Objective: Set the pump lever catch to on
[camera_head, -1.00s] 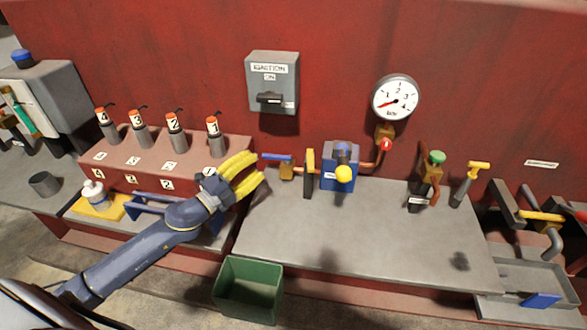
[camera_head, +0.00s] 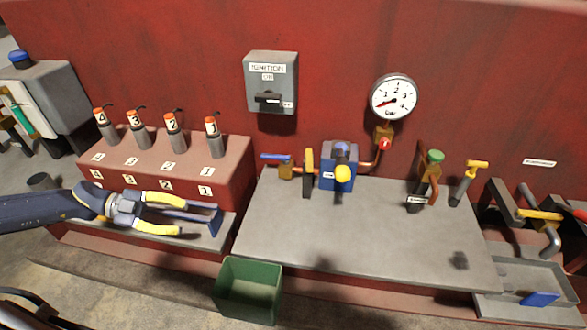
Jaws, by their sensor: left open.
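My left gripper (camera_head: 178,213) is open, its two yellow fingers apart and pointing right, over or beside a blue frame (camera_head: 213,220) on the left bench. No object shows between the fingers. On the middle bench stands a blue pump-like unit (camera_head: 338,168) with a yellow knob, a brass wheel (camera_head: 308,172) and a blue lever handle (camera_head: 276,156) to its left. A green-topped lever (camera_head: 436,157) and a yellow T-handle (camera_head: 477,165) stand farther right. I cannot tell which part is the pump lever catch or how it is set. My right gripper is not in view.
A gauge (camera_head: 394,97) and a grey ignition box (camera_head: 270,84) hang on the red wall. Several numbered plugs (camera_head: 172,135) stand on the red ledge. A green bin (camera_head: 248,292) is below. The middle bench top (camera_head: 350,235) is mostly clear.

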